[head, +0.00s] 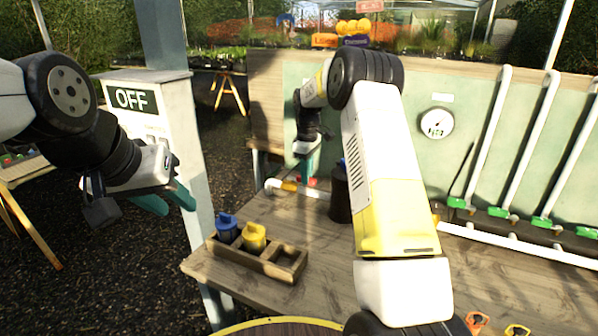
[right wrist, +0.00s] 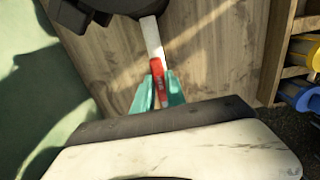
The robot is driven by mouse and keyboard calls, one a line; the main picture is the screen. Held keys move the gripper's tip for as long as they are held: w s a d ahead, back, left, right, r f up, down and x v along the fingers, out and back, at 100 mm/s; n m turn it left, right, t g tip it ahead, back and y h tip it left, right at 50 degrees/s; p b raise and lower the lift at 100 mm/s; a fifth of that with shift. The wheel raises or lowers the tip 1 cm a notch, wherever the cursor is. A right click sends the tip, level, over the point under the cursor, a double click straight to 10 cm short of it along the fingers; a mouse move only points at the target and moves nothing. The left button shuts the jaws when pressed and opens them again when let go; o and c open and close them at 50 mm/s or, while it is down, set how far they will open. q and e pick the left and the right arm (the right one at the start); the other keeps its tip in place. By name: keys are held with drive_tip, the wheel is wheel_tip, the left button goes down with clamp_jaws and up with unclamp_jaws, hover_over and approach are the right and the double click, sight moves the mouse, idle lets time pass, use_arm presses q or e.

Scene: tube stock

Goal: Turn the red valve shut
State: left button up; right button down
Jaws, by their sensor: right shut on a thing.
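The red valve handle (right wrist: 157,80) shows in the right wrist view between the teal fingertips of my right gripper (right wrist: 158,90). The fingers are shut on it. A white pipe (right wrist: 152,38) runs on from the red handle. In the head view my right gripper (head: 307,168) is over the far left part of the wooden bench, and only a little of the red handle (head: 311,181) shows beside its fingers. My left gripper (head: 168,200) is on the left, in the air in front of the OFF box. Its teal fingers are apart and nothing shows between them.
A wooden tray (head: 283,272) on the bench holds a blue filter (head: 228,228) and a yellow filter (head: 253,237). A dark cylinder (head: 340,195) stands right of the valve. A round gauge (head: 437,123) and white pipes (head: 490,138) with green levers are along the back panel.

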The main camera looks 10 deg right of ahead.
drive_tip(key=shift+a, duration=0.1)
drive_tip(key=s+a+m, duration=0.1)
drive_tip(key=a+m, duration=0.7)
drive_tip(key=m, duration=1)
drive_tip(key=shift+s+a, duration=0.3)
idle(0.5)
drive_tip(key=c, duration=1.4)
unclamp_jaws()
drive_tip(key=shift+o, duration=0.2)
drive_tip(key=shift+r, duration=0.1)
